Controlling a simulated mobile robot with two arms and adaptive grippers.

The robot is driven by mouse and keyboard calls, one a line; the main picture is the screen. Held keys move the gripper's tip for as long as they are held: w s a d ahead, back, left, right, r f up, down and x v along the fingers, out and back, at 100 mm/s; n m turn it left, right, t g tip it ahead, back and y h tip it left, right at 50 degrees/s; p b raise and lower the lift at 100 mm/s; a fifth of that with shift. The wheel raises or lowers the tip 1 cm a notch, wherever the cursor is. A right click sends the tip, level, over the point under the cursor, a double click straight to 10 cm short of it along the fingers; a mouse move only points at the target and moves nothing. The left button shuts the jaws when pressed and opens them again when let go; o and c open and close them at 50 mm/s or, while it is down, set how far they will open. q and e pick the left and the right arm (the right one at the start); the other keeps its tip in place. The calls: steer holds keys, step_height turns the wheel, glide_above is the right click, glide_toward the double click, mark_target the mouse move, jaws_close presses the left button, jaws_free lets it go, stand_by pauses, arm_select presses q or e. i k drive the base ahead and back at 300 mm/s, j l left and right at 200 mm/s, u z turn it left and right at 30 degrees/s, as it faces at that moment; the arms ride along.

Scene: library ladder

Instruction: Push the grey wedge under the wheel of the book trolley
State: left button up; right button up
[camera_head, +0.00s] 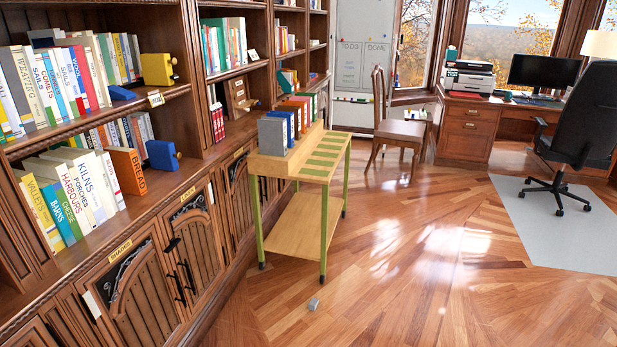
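The book trolley (303,222) stands beside the bookcase, with green legs, a wooden lower shelf and several books or boxes on its top. Its near front wheel (322,279) and near left wheel (262,265) touch the floor. A small grey object (313,304), which looks like the grey wedge, lies on the wooden floor just in front of the near front wheel, apart from it. Its exact shape is too small to tell. Neither of my grippers shows in the head view.
The bookcase (190,130) with cupboard doors runs along the left. A wooden chair (399,132), a desk (468,128) and a black office chair (585,125) on a grey mat (545,238) stand further back. The wooden floor (430,270) right of the trolley is clear.

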mark_target(314, 303)
steer(key=i+j+z, duration=0.25)
steer(key=i+j, duration=0.55)
steer(key=i, duration=0.1)
